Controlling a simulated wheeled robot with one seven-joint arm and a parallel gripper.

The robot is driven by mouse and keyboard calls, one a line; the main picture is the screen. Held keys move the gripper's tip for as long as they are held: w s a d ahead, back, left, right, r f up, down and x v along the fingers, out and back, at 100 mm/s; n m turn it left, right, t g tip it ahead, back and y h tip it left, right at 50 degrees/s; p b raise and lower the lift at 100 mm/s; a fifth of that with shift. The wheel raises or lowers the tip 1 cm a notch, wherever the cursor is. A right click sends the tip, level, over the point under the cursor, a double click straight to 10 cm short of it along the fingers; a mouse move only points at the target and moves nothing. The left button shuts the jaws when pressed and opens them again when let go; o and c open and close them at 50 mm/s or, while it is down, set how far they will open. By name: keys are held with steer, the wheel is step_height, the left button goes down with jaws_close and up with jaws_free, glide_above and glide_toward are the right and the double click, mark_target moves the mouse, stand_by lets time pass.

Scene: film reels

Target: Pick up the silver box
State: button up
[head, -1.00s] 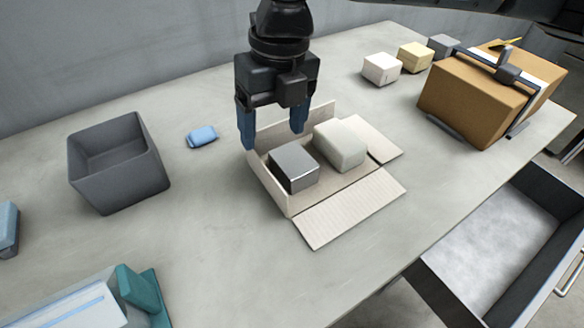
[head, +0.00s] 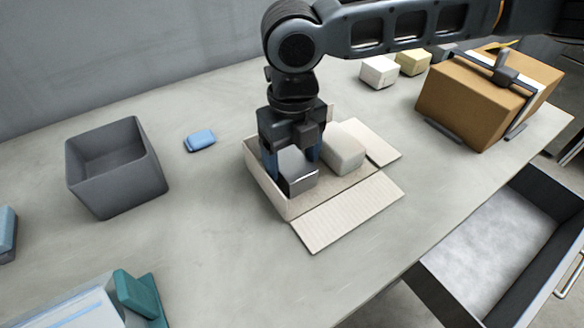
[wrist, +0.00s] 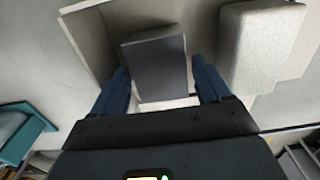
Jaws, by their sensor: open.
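The silver box (head: 299,175) sits inside an open cardboard carton (head: 347,212), on its left side. In the wrist view the silver box (wrist: 156,66) lies between my two blue fingers. My gripper (head: 291,165) is lowered into the carton with its fingers open, one on either side of the box. In the wrist view my gripper (wrist: 160,85) shows a small gap between each finger and the box. A cream block (head: 344,150) stands in the carton just right of the box and also shows in the wrist view (wrist: 262,45).
A grey bin (head: 117,175) and a small blue block (head: 200,140) stand to the left. A brown box in a strap frame (head: 470,100) and small blocks (head: 379,71) are at the back right. An open drawer (head: 500,235) is below the table's right edge.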

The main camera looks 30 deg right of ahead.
steer(key=shift+c, duration=0.3)
steer(key=c, duration=0.8)
steer(key=shift+r, duration=0.15)
